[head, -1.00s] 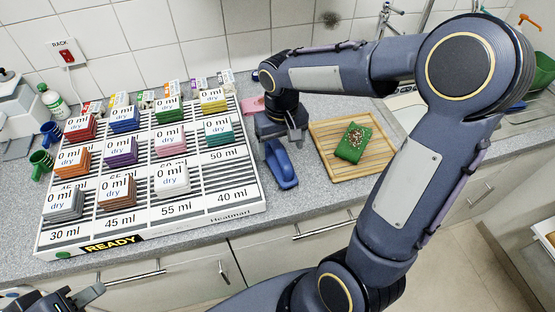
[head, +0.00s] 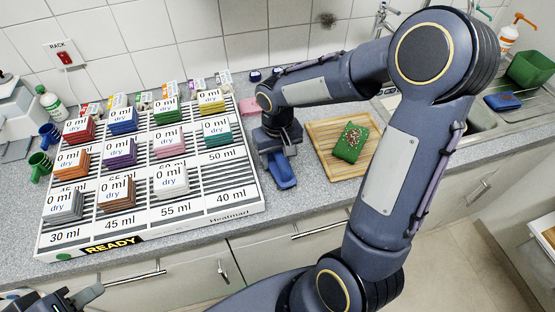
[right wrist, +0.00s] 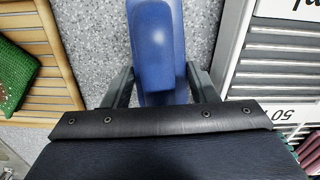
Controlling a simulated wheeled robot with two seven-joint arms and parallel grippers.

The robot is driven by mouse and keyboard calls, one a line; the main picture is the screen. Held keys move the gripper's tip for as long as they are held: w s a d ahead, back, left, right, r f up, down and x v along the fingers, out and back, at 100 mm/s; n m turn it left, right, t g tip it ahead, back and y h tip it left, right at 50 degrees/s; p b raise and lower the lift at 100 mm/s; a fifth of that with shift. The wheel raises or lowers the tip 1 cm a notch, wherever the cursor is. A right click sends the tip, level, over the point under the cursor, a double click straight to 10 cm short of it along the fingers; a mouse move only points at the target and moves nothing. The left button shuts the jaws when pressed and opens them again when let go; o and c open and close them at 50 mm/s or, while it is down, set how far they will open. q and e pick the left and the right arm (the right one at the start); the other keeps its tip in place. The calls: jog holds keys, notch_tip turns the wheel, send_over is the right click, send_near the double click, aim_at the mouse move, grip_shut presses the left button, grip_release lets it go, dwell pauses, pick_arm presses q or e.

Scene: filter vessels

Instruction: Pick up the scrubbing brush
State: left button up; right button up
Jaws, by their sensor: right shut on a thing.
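The scrubbing brush (head: 282,174) is blue and stands on the counter strip between the rack and the wooden tray. In the right wrist view the blue brush (right wrist: 155,40) lies between the two fingers. My right gripper (head: 277,152) is shut on the brush; its fingers (right wrist: 160,90) sit on either side of the blue body. The gripper hides part of the brush, and I cannot tell whether the brush is clear of the counter. My left gripper (head: 78,297) is at the bottom left edge, away from the brush, partly cut off.
A white rack (head: 240,205) with several coloured sponge stacks stands left of the brush. A wooden tray (head: 338,173) with a green sponge (head: 350,143) lies close on its right. A sink, a green tub (head: 530,68) and a blue sponge (head: 502,101) are at far right.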

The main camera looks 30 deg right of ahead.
jog(key=shift+r, duration=0.1)
jog(key=shift+w+r, duration=0.1)
jog(key=shift+r, duration=0.45)
jog(key=r, duration=0.2)
jog(key=shift+s+d+r, duration=0.1)
jog(key=shift+s+r, duration=0.2)
jog(key=shift+s, duration=0.05)
jog(key=s+d+r+b, duration=0.2)
jog(key=s+d+r, duration=0.1)
jog(key=s+r, duration=0.6)
jog(key=s, duration=0.4)
